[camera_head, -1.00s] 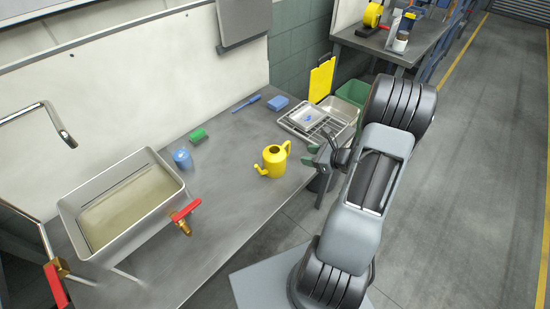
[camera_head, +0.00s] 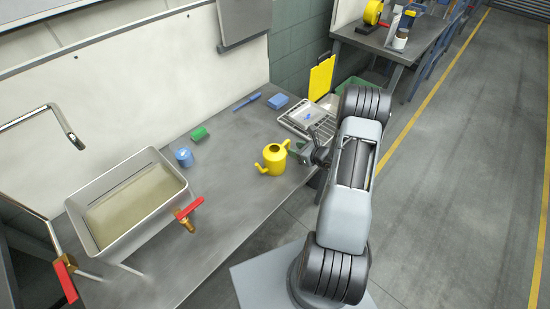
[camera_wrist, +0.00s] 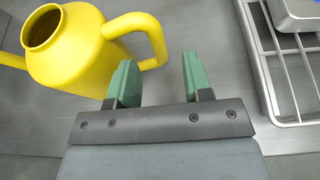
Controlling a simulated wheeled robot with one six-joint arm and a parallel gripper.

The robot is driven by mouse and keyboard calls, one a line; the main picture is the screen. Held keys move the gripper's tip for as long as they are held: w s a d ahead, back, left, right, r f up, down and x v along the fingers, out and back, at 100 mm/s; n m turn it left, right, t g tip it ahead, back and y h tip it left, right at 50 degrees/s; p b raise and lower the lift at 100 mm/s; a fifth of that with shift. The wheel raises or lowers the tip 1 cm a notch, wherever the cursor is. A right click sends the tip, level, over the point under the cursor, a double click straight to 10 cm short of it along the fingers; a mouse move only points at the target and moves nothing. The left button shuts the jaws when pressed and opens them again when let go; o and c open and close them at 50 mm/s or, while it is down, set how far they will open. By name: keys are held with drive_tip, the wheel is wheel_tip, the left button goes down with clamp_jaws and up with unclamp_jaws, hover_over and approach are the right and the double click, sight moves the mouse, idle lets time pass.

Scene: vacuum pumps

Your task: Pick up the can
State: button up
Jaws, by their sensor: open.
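The can is a yellow watering can (camera_head: 273,160) standing upright on the grey workbench near its front edge. It also shows at the upper left of the wrist view (camera_wrist: 75,52), with its round opening, its spout at the left edge and its looped handle (camera_wrist: 152,38) toward the right. My gripper (camera_head: 297,148) is just right of the can in the head view. In the wrist view my gripper (camera_wrist: 158,78) is open and empty, with two green fingers. The left finger is close to the handle's lower end; I cannot tell whether they touch.
A wire rack with a metal tray (camera_head: 302,117) is behind my gripper and on the right in the wrist view. A sink basin (camera_head: 152,232) with red-handled taps is at the left. A blue cup (camera_head: 185,158), green block (camera_head: 199,133) and blue block (camera_head: 278,101) stand farther back.

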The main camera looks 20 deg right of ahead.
drive_tip(key=shift+p+x, duration=0.45)
drive_tip(key=shift+x, duration=1.45)
clamp_jaws()
